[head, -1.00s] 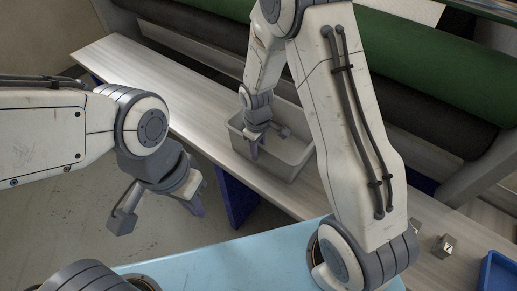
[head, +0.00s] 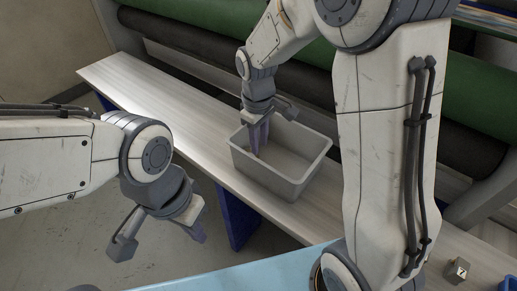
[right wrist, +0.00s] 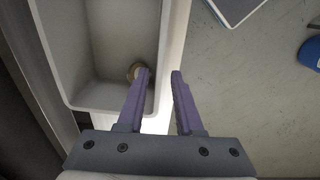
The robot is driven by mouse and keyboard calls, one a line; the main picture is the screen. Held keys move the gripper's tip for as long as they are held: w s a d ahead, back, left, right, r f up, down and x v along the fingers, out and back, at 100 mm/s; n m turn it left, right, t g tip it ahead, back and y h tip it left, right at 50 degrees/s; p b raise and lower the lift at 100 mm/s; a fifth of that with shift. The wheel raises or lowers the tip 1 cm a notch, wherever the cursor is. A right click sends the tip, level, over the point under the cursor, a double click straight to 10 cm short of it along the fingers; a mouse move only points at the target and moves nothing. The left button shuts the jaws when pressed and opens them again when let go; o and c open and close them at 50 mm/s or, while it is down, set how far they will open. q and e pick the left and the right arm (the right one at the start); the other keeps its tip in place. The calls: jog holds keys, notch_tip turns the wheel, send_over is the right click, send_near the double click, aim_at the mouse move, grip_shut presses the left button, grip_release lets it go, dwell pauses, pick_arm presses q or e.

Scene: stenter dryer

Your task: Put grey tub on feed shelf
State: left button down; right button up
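The grey tub (head: 306,178) is an open rectangular box standing upright on a long pale wood-grained shelf (head: 150,94). My right gripper (head: 257,152) points down at the tub's left part in the head view. In the right wrist view, the gripper's two purple fingers (right wrist: 161,73) have a gap between them. One finger overlaps the tub's inside (right wrist: 108,45), the other lies beyond its wall. I cannot tell whether they touch the wall. My left gripper (head: 197,234) hangs empty left of the tub, in front of the shelf; its finger gap is not clear.
Large dark and green rollers (head: 470,75) run behind the shelf. A small marked cube (head: 457,270) lies at the lower right, beside a blue bin (head: 508,284). A light-blue surface (head: 240,271) is in front. A small round tan thing (right wrist: 136,71) shows by the fingers.

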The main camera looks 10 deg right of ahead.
jog(key=s+a+r, duration=0.1)
jog(key=s+a, duration=0.1)
jog(key=s, duration=0.5)
jog(key=s+a+r+y, duration=0.1)
jog(key=s+a+r, duration=0.1)
jog(key=s, duration=0.6)
jog(key=s+a+r, duration=0.1)
jog(key=s+a, duration=0.2)
jog(key=s, duration=0.5)
jog(key=shift+a+r, duration=0.25)
jog(key=shift+r, duration=0.05)
jog(key=shift+f, duration=0.1)
notch_tip(320, 180, down, 3)
jog(key=b, duration=0.3)
jog(key=shift+w, duration=0.1)
